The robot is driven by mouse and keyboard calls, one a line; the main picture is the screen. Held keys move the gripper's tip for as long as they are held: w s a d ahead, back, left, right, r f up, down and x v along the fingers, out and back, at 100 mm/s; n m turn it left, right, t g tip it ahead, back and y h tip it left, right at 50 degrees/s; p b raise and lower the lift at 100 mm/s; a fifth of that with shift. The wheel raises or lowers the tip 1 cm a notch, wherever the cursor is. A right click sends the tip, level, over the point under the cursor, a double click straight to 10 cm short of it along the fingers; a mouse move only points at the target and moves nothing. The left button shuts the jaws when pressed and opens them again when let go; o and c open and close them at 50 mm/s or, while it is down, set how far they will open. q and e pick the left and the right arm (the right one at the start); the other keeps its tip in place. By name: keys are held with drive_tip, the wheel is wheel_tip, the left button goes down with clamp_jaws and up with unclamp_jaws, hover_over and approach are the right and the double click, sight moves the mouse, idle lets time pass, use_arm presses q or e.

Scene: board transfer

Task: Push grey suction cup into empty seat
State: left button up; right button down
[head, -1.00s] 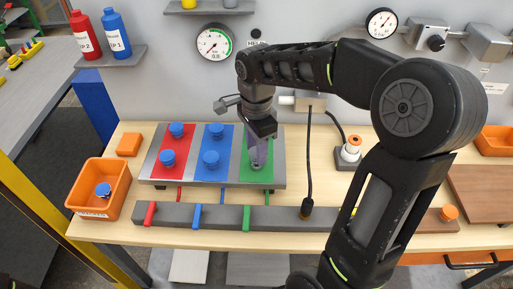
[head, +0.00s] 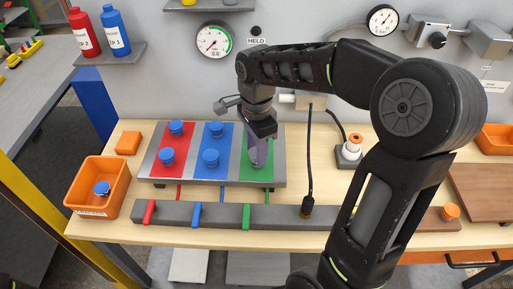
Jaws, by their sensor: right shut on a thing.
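My right gripper (head: 258,155) reaches down over the green section (head: 246,172) of the board. It is shut on a greyish part, which I take for the grey suction cup; the fingers and their shadow hide most of it. Its lower end is at the green surface, but I cannot tell whether it is seated. The red section (head: 183,150) carries two blue cups, the upper one (head: 176,128) and the lower one (head: 166,156). The blue section (head: 199,172) also carries two blue cups (head: 215,129). No empty seat shows clearly. My left gripper is out of view.
An orange bin (head: 122,190) with a blue cup inside stands left of the board. A grey bar (head: 225,216) with red, blue and green levers lies in front. A black hose and a small post (head: 349,153) stand to the right. A gauge (head: 214,41) hangs behind.

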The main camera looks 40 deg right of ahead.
drive_tip(key=shift+f+b, duration=0.5)
drive_tip(key=shift+f, duration=0.25)
drive_tip(key=c, duration=0.8)
unclamp_jaws()
wheel_tip(320, 180, up, 8)
drive_tip(key=shift+f+b, duration=0.1)
drive_tip(key=shift+b, duration=0.2)
